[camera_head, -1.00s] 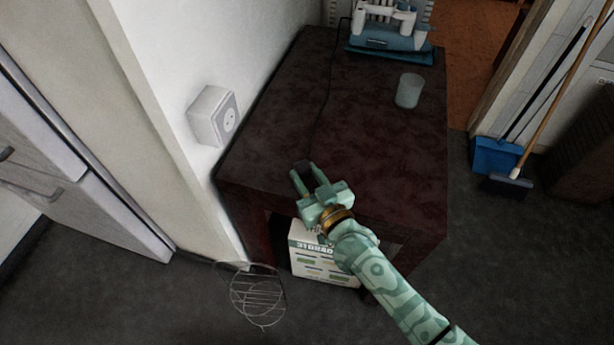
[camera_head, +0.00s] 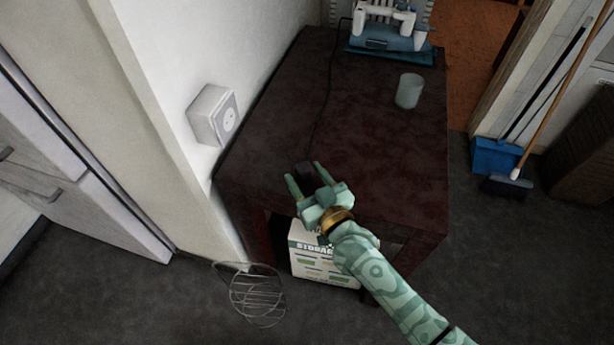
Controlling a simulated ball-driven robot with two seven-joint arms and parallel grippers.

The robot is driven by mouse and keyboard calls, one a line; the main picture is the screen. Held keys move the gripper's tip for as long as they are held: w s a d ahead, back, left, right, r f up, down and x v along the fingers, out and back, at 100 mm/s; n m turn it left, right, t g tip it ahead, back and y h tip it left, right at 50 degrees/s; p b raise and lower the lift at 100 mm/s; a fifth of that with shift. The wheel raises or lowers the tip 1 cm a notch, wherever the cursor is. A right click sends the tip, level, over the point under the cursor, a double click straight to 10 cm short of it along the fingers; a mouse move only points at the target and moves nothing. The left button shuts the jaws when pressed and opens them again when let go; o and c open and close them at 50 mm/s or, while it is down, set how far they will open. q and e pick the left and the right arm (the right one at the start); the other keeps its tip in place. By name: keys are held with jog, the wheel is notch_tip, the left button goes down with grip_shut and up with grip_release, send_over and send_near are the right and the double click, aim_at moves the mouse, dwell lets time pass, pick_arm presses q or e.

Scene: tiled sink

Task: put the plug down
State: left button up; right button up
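The plug (camera_head: 304,168) is a small dark shape near the front edge of the dark red table (camera_head: 390,150). It is hard to make out against the tabletop. A thin dark cord (camera_head: 322,115) runs from it across the table towards the blue and white appliance (camera_head: 385,35) at the back. My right gripper (camera_head: 304,175) comes in from the lower right. Its two green fingers are spread, one on each side of the plug, with a gap showing beside it. The plug appears to rest on the tabletop. My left gripper is not in view.
A wall socket box (camera_head: 213,116) is on the white wall left of the table. A storage box (camera_head: 318,262) and a wire rack (camera_head: 255,293) are below. The middle of the tabletop is clear.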

jog(key=shift+s, duration=0.1)
jog(key=shift+r+p, duration=0.5)
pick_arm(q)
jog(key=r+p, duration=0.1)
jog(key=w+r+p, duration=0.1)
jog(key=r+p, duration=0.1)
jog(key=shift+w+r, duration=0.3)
pick_arm(e)
jog(key=v, duration=1.2)
